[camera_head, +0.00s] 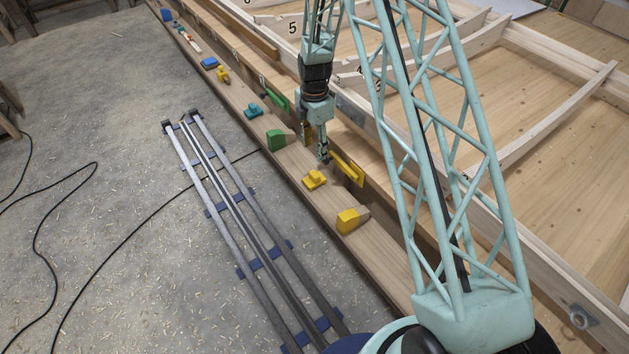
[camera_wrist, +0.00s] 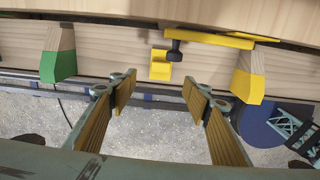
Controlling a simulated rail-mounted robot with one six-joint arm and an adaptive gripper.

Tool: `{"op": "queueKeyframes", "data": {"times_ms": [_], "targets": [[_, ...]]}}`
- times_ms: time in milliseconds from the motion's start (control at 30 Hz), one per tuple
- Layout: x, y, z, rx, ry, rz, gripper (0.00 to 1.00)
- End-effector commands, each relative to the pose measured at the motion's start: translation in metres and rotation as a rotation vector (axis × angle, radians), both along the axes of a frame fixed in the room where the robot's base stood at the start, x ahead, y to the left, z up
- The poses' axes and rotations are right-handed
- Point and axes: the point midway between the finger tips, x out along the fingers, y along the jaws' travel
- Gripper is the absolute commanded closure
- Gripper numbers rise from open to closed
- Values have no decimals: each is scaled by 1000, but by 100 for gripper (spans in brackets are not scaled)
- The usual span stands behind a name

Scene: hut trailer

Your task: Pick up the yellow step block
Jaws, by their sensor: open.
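The yellow step block (camera_head: 314,180) rests on the long wooden plank, a little below my gripper in the head view. In the wrist view the yellow step block (camera_wrist: 160,68) shows in the upper middle, ahead of the gap between my fingers. My gripper (camera_head: 324,156) hangs over the plank; in the wrist view my gripper (camera_wrist: 160,95) is open and empty, its fingers wide apart. The block is apart from both fingers. A dark knob under a yellow bar (camera_wrist: 215,38) stands close to the block's right side and may cover part of it.
A yellow-ended wooden block (camera_head: 350,221) and a green-ended one (camera_head: 277,140) stand on the plank at either side. The yellow bar (camera_head: 347,169) lies close along the timber frame. A teal piece (camera_head: 253,111) and blue pieces are farther along. Metal rails (camera_head: 240,230) lie on the floor.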

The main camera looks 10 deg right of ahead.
Motion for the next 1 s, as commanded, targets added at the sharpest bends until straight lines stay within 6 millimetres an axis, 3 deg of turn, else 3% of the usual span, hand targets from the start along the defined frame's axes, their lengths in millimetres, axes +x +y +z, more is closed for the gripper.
{"op": "queueKeyframes", "data": {"times_ms": [167, 667, 1000], "targets": [[1, 0, -12, 0, 4, 24, 56], [1, 0, -17, 0, 4, 26, 56], [1, 0, -48, 0, 6, 26, 56]]}}
